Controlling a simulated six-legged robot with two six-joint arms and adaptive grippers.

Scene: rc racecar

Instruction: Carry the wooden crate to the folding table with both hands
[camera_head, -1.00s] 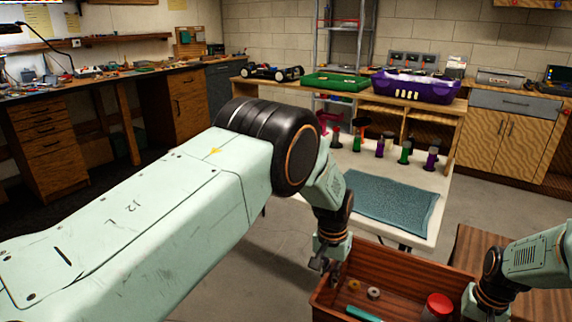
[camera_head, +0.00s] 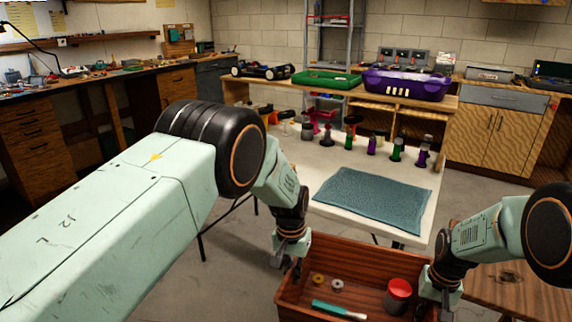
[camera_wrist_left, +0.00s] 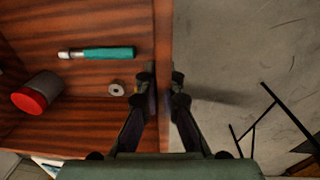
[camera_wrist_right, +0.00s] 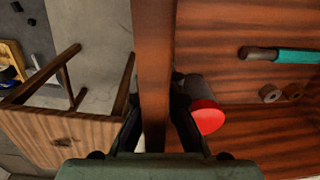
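The wooden crate (camera_head: 350,248) is at the bottom of the head view, in front of the white folding table (camera_head: 322,160), apart from it and lower. It looks level, with bare floor below its left side. Inside lie a red-lidded jar (camera_head: 399,292), a teal-handled tool (camera_head: 338,310) and two small rings (camera_head: 337,285). My left gripper (camera_head: 290,268) is shut on the crate's left wall, one finger on each side, as the left wrist view shows (camera_wrist_left: 164,88). My right gripper (camera_head: 438,288) is shut on the right wall, also in the right wrist view (camera_wrist_right: 155,95).
A blue-grey mat (camera_head: 370,200) covers the near right of the folding table. Several bottles and tools stand along its far edge. A wooden bench (camera_head: 515,290) stands right of the crate. Behind are a purple bin (camera_head: 405,85) and green tray (camera_head: 325,80).

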